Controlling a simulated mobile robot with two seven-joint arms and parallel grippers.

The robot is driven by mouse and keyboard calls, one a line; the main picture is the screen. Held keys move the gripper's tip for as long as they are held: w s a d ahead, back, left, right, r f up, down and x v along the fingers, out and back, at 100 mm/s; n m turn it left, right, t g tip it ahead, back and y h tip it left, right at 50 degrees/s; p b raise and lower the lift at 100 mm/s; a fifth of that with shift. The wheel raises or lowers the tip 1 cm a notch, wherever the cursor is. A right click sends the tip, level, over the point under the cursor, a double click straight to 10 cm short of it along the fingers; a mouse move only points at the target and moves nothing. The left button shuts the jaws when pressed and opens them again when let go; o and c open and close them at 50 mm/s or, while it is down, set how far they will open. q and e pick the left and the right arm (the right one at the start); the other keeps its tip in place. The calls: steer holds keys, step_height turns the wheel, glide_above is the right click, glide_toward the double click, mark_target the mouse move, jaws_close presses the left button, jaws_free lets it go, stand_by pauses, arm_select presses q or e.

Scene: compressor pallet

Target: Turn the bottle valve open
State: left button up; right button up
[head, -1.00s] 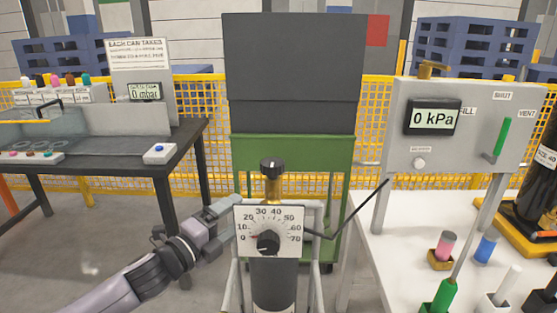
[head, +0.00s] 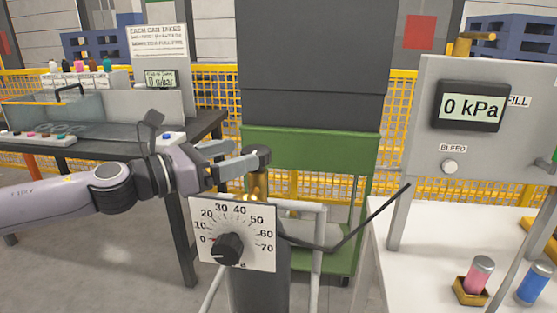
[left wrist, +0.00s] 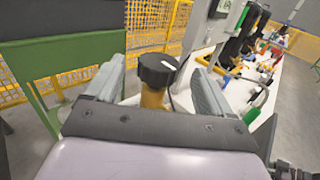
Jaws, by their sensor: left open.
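The bottle valve is a black round knob (head: 258,157) with a white mark, on a brass neck (head: 259,184) above the dark bottle (head: 258,287). A white dial plate (head: 262,212) with a black pointer knob (head: 228,249) stands in front of the bottle. My left gripper (head: 236,156) is open and reaches in from the left at the valve knob's height. In the left wrist view the valve knob (left wrist: 157,69) stands between the two open fingers, with a gap visible on each side. Contact is not visible. My right gripper is out of view.
A grey frame (head: 318,260) surrounds the bottle, and a black hose (head: 345,240) runs right to a panel reading 0 kPa (head: 471,107). A green cart (head: 350,185) stands behind. A dark table (head: 190,240) stands at the left.

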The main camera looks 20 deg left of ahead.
mark_target(265, 148)
arm_select(q)
steer(key=shift+f, duration=0.15)
steer(key=p+x, duration=0.2)
steer(key=x, duration=0.3)
steer(key=shift+p, duration=0.3)
steer(key=shift+x, duration=1.05)
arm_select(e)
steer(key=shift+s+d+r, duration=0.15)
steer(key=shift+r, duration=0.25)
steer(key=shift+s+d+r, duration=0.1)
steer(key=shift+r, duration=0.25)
arm_select(q)
steer(key=shift+c, duration=0.3)
